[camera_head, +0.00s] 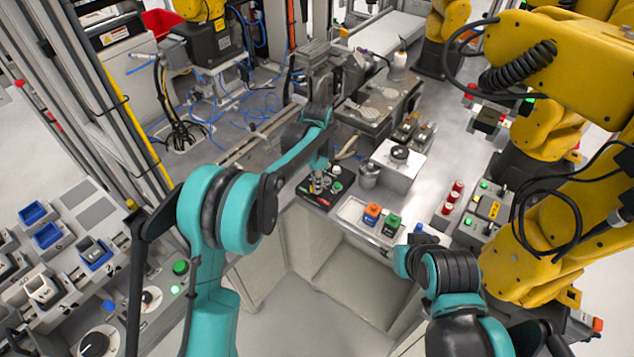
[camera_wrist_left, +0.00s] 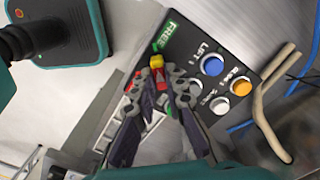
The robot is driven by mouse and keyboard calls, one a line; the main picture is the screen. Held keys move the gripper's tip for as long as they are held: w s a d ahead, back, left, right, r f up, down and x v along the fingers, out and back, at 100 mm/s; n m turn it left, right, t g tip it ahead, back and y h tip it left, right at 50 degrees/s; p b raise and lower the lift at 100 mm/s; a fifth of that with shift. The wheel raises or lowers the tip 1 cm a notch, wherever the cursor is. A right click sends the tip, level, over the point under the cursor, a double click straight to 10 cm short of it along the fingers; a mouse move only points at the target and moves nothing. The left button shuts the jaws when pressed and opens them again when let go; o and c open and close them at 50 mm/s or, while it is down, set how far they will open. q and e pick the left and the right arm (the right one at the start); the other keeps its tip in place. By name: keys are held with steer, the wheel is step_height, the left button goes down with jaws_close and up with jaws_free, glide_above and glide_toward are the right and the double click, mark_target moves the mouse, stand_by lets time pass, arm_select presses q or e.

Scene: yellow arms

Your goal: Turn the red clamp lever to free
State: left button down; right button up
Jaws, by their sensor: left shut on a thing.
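In the left wrist view, the dark control panel (camera_wrist_left: 205,62) carries a green FREE label (camera_wrist_left: 169,31) and a LIFT label. My left gripper (camera_wrist_left: 161,77) is shut at the panel beside the FREE label. Small red parts of the clamp lever (camera_wrist_left: 159,76) with a yellow end (camera_wrist_left: 156,60) show between and just beyond the fingertips. The end lies close to a green mark under the label; the fingers hide most of the lever. In the head view, my left gripper (camera_head: 318,180) reaches down to the same panel (camera_head: 325,197). My right gripper does not show.
Blue (camera_wrist_left: 212,65), white (camera_wrist_left: 240,86) and orange (camera_wrist_left: 239,115) buttons sit right beside my fingers. A bent tan handle (camera_wrist_left: 265,118) stands further right. In the head view, a metal cup (camera_head: 369,175) and a tray with orange and green blocks (camera_head: 372,214) are near.

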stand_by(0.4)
arm_select(q)
steer(key=c, duration=1.6)
jaws_free()
steer(key=shift+o, duration=0.2)
steer(key=shift+r, duration=0.1)
step_height(320, 180, up, 12)
